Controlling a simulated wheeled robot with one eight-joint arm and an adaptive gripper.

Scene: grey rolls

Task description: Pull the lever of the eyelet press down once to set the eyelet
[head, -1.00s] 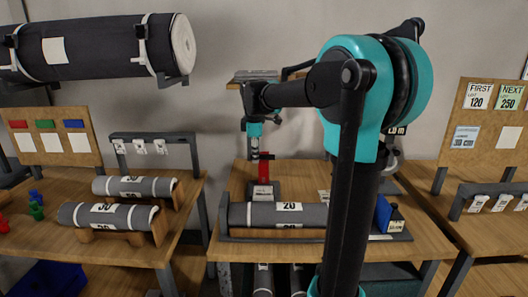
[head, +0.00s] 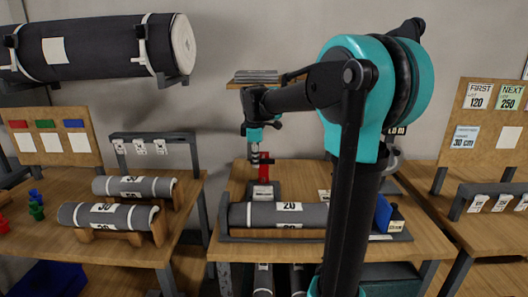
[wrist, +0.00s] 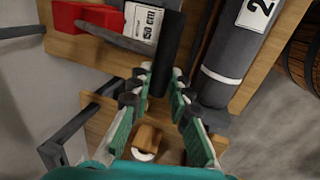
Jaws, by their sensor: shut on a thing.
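The eyelet press stands at the back of the middle bench. Its red body (head: 264,168) shows below my gripper (head: 255,148) in the head view. In the wrist view the red body (wrist: 85,16) is at the top left. The black lever (wrist: 170,45) runs down between my fingers, and my gripper (wrist: 160,95) is shut on it. The lever's gripped end is partly hidden by the fingers. The eyelet itself cannot be made out.
A grey roll (head: 280,214) labelled 20 lies in front of the press. Part of it shows close right of the lever in the wrist view (wrist: 222,75). A blue box (head: 383,213) stands right of it. More rolls (head: 108,215) lie on the left bench.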

